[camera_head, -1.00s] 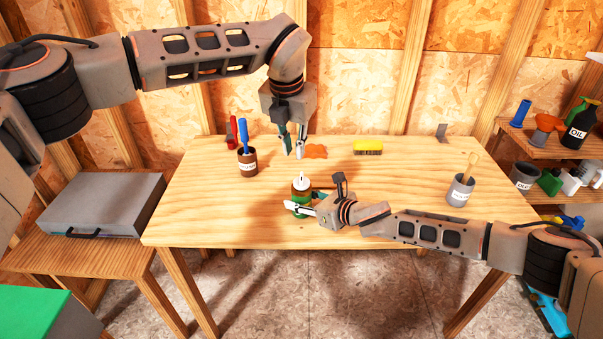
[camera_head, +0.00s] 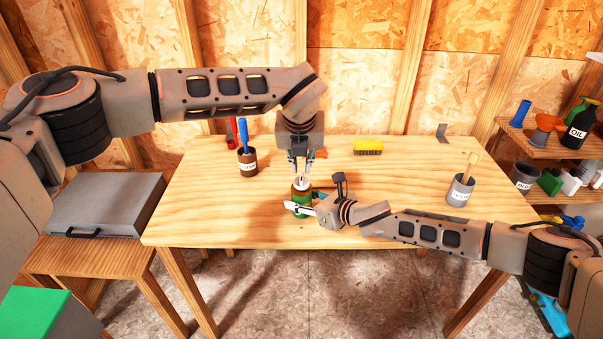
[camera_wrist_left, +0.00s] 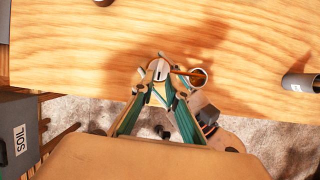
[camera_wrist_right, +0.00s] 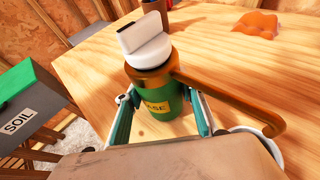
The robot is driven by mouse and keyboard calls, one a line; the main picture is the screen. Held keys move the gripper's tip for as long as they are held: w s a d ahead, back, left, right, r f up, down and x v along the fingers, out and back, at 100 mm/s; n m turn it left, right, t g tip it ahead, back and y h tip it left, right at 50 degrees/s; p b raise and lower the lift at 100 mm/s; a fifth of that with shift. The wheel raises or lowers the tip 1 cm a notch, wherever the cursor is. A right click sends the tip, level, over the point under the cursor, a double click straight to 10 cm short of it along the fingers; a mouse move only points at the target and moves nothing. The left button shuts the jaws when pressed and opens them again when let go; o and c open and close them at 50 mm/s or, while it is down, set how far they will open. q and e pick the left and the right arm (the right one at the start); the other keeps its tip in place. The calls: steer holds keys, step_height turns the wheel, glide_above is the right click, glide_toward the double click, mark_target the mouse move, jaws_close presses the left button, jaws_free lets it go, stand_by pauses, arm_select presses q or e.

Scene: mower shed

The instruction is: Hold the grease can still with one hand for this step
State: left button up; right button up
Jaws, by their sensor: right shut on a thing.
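The grease can (camera_head: 301,207) stands upright near the table's front edge. It is green with a yellow label, a brown top and side spout, and a white winged cap (camera_wrist_right: 146,40). My right gripper (camera_head: 296,208) is shut on its body from the right; its fingers (camera_wrist_right: 158,120) lie on either side of the can. My left gripper (camera_head: 301,168) points down above the cap, fingers parted and empty. The right wrist view shows no finger on the cap. The left wrist view shows the cap (camera_wrist_left: 157,70) between or just below the left fingertips (camera_wrist_left: 160,90).
A white-rimmed round vessel (camera_wrist_right: 262,140) sits below the spout. An orange patch (camera_wrist_right: 257,24) lies behind the can.

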mark_target(302, 176)
arm_select(q)
steer(key=shift+x, duration=2.45)
steer(key=c, duration=0.4)
steer(key=shift+m, duration=0.4)
